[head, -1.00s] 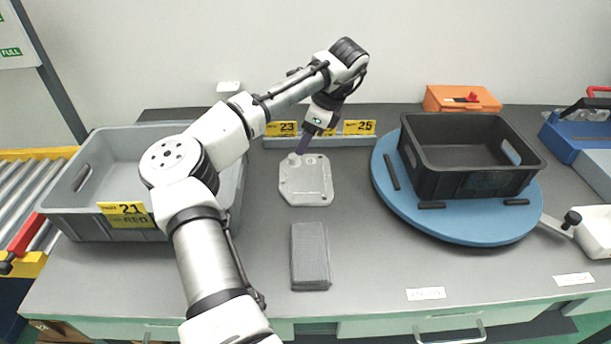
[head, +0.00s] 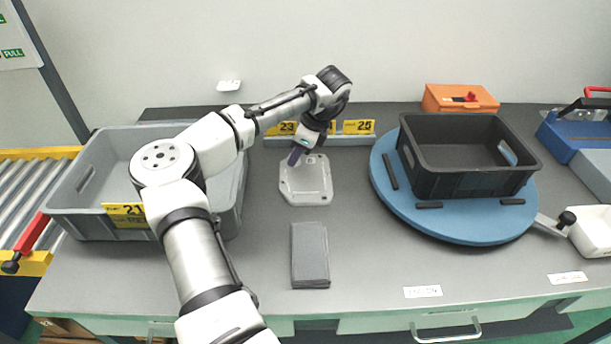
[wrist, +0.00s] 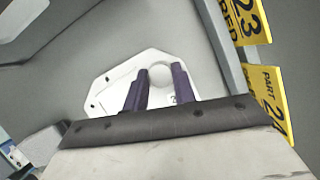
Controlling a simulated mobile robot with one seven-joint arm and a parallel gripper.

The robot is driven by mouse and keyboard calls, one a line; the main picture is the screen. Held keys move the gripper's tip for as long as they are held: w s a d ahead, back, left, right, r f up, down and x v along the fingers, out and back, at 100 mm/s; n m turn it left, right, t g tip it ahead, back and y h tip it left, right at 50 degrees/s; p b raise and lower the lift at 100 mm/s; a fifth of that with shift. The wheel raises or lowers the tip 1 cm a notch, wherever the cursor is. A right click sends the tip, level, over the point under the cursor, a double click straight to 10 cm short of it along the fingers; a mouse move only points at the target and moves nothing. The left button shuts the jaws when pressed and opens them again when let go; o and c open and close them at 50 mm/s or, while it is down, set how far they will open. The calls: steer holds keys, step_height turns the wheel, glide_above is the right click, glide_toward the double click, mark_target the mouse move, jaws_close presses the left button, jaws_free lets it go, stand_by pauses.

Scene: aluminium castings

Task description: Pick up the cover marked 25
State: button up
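A pale grey flat cover (head: 308,184) with cut corners lies on the grey table, in front of the row of yellow labels. It also shows in the wrist view (wrist: 121,88), with a round raised boss (wrist: 160,75) and small holes. A mark on it is partly hidden by a finger, so I cannot read its number. My gripper (head: 294,157) is over the back left part of the cover. In the wrist view, its two purple fingers (wrist: 159,85) are apart, with nothing gripped between them, and the boss shows between their tips.
A label rail (head: 350,140) with yellow plates, one reading 25 (head: 358,127), stands behind the cover. A grey bin (head: 90,222) is at left. A black crate (head: 462,183) sits on a blue turntable (head: 455,225) at right.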

jaws_close()
